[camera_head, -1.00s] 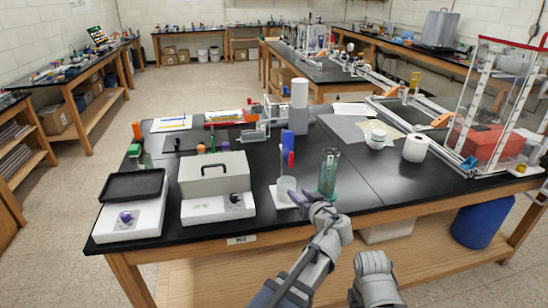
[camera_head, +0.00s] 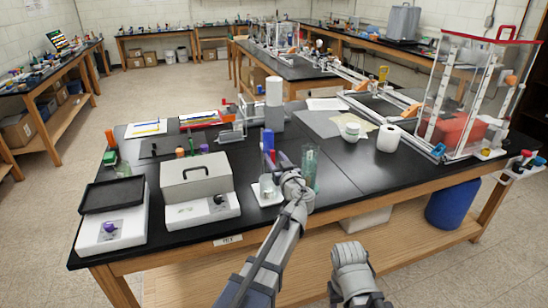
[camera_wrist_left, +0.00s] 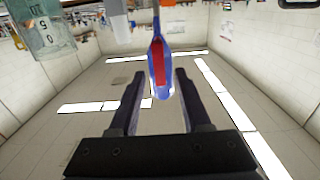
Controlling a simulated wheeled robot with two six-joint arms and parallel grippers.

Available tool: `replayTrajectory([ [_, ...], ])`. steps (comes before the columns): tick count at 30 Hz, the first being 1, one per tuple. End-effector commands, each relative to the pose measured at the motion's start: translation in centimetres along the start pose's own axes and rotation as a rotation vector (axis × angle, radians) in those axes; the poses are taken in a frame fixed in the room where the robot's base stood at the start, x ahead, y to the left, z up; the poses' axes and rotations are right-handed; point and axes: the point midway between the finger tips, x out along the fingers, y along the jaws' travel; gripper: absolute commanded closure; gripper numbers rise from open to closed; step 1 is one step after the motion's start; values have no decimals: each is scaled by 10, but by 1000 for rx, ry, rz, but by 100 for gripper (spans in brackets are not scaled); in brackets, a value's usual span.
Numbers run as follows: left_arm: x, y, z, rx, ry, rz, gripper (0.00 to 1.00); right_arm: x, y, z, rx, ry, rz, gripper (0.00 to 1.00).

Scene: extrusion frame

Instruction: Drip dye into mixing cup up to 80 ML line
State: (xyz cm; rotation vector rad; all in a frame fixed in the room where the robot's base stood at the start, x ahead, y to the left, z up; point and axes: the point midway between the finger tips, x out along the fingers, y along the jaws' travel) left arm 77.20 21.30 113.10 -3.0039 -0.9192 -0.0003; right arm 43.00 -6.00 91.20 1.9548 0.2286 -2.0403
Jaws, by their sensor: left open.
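A blue dropper (camera_head: 268,140) with a red stripe stands upright above a small clear cup (camera_head: 266,187) on a white base. A tall greenish clear vessel (camera_head: 310,163) stands to the right. I cannot tell which of these two is the mixing cup. My left gripper (camera_head: 287,168) is close to the dropper, partly hiding the space between the vessels. In the left wrist view, its fingers are open with the blue and red dropper (camera_wrist_left: 160,66) between and beyond the tips. A clear marked vessel (camera_wrist_left: 42,33) shows upper left, its figures upside down. My right gripper's fingers do not show.
Left on the black table are a grey box (camera_head: 195,178) and a black tray (camera_head: 112,194). A white roll (camera_head: 388,138) and a white jar (camera_head: 351,132) stand right of the vessels.

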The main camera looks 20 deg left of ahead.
Motion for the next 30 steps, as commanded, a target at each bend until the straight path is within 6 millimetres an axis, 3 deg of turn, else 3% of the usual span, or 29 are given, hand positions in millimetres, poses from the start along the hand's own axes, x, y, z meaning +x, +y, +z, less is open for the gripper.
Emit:
replayTrajectory([
  [4, 11, 0, 0, 0, 0, 0, 52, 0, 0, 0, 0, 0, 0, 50],
  [14, 12, 0, 0, 0, 0, 0, 54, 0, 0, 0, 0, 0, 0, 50],
  [26, 12, 0, 0, 0, 0, 0, 99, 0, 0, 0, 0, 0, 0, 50],
  [30, 12, 0, 0, 0, 0, 0, 100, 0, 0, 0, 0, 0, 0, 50],
])
